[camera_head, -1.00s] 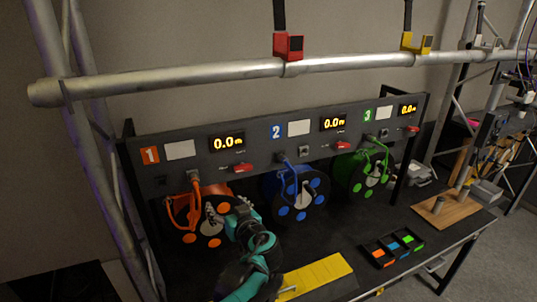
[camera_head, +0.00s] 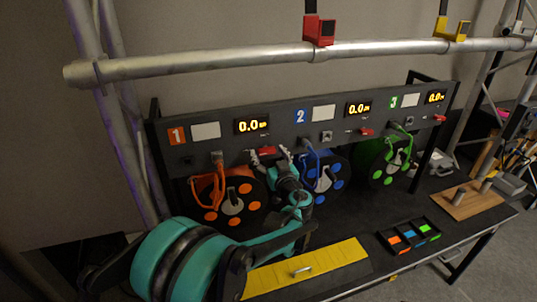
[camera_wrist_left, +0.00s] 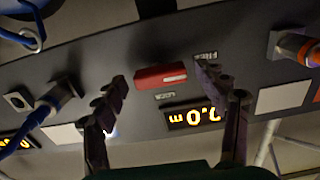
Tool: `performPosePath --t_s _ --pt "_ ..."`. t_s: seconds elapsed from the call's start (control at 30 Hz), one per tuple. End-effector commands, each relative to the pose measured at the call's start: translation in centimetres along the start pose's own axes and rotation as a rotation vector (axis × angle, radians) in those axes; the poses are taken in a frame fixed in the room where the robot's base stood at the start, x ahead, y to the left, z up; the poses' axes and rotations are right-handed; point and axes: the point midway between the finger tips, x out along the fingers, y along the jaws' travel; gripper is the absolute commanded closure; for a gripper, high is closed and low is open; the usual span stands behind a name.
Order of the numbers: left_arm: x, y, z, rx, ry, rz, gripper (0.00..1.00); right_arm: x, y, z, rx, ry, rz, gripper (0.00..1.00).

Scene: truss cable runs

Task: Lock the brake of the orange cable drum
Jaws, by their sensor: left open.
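The orange cable drum (camera_head: 251,204) sits on the bench below panel number 1, with its orange cable rising to a socket. A red brake lever (camera_head: 266,150) is on the panel beside that socket, under a 0.0 m display (camera_head: 252,125). In the left wrist view the red lever (camera_wrist_left: 160,77) lies sideways between the open fingers, with small labels I cannot read. My left gripper (camera_head: 268,156) is open and empty in front of the lever; whether it touches it I cannot tell. My right gripper is not in view.
The blue drum (camera_head: 335,182) and green drum (camera_head: 382,170) stand to the right, with their own red levers. An orange plug (camera_wrist_left: 300,47) is close to the gripper. A truss tube (camera_head: 200,67) runs above the panel. A yellow plate (camera_head: 315,265) and black tray (camera_head: 408,236) lie in front.

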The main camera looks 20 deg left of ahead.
Motion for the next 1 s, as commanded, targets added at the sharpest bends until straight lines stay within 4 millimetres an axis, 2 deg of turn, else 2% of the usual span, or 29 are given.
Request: performPosePath --t_s 0.17,0.37,0.77,1.0 --pt "0.01 -0.02 -0.01 0.0 0.0 0.0 0.28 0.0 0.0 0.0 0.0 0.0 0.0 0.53" --pt "-0.01 -0.02 -0.01 0.0 0.0 0.0 0.78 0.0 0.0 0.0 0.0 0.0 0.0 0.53" --pt "-0.02 -0.01 0.0 0.046 0.0 0.0 0.77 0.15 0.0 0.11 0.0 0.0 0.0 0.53" --pt "-0.02 0.03 -0.03 0.192 0.0 0.0 0.77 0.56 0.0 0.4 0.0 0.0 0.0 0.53"
